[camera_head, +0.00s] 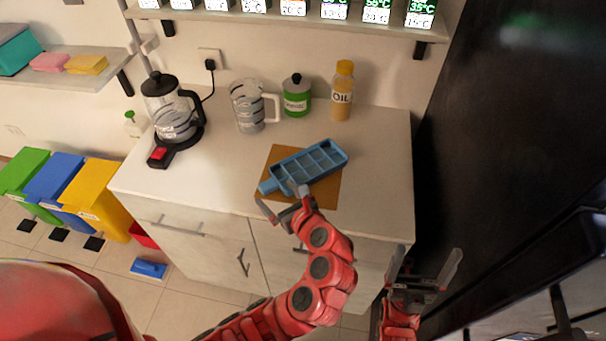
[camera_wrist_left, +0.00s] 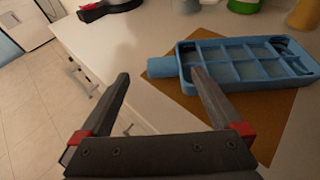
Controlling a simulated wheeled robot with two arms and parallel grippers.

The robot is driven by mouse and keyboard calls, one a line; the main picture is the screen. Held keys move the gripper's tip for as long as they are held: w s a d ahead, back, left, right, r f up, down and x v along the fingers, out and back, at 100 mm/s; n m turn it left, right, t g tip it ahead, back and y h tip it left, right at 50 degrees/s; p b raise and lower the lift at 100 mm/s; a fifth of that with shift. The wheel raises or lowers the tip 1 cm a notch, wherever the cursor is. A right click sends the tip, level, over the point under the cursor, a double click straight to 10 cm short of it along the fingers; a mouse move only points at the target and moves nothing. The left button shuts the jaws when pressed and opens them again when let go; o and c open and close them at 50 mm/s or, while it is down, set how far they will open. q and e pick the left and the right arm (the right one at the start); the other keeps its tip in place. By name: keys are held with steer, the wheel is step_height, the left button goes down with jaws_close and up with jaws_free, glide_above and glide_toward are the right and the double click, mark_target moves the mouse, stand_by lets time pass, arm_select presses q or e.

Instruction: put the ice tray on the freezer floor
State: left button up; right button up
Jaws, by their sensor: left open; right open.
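The blue ice tray (camera_head: 312,162) lies on a brown mat (camera_head: 328,193) on the counter, its handle end pointing to the lower left. In the left wrist view the tray (camera_wrist_left: 245,64) shows several compartments, and its handle tab is at the left. My left gripper (camera_head: 281,203) is open and empty at the counter's front edge, close to the tray's handle end. In the left wrist view its right finger (camera_wrist_left: 160,85) overlaps the near edge of the tray; I cannot tell whether they touch. My right gripper (camera_head: 425,268) is open and empty, right of the counter front. No freezer floor is clearly visible.
A kettle (camera_head: 170,108), a glass pitcher (camera_head: 247,106), a green jar (camera_head: 297,95) and an oil bottle (camera_head: 343,90) stand at the counter's back. A tall black appliance (camera_head: 500,130) stands at the right. The counter's left front is clear.

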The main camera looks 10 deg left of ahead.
mark_target(269, 184)
arm_select(q)
steer(key=shift+b+x, duration=0.6)
steer(key=shift+x, duration=1)
steer(key=x, duration=0.4)
steer(key=shift+w+p, duration=0.3)
steer(key=shift+w, duration=0.15)
jaws_close()
